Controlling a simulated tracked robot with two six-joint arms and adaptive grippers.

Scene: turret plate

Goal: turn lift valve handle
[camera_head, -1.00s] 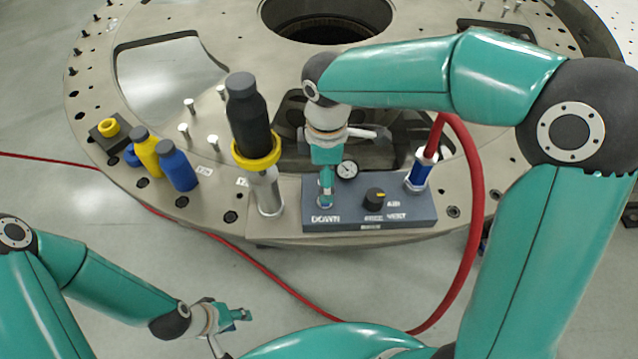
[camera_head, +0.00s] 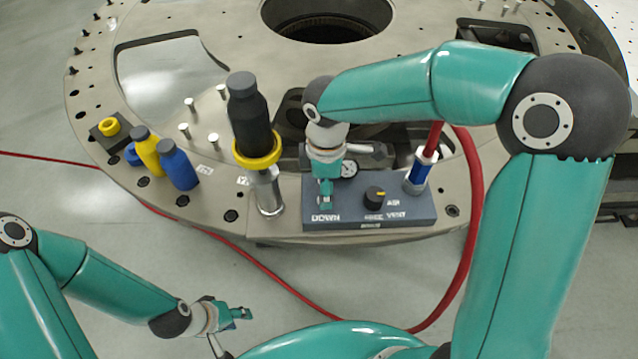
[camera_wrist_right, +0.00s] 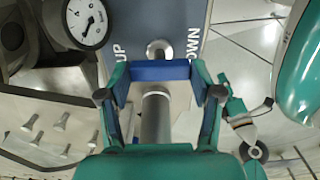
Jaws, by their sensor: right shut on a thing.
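The lift valve panel (camera_head: 410,213) is a dark blue-grey box with a DOWN label at its left end. My right gripper (camera_head: 325,203) is over that end and hides most of the valve there. In the right wrist view, my right gripper (camera_wrist_right: 160,85) is shut on the ends of a blue bar, the lift valve handle (camera_wrist_right: 160,71). A round metal hub (camera_wrist_right: 160,48) shows beside the bar, between the UP and DOWN labels. My left gripper (camera_head: 238,314) is low in the head view, clear of the plate; its jaw gap is too small to judge.
A lift jack (camera_head: 268,192) with a yellow collar and black top stands just left of the panel. A black knob (camera_head: 375,197), a gauge (camera_head: 347,169) and a blue hose fitting (camera_head: 420,170) crowd the panel. A red hose (camera_head: 470,250) curves down at the right.

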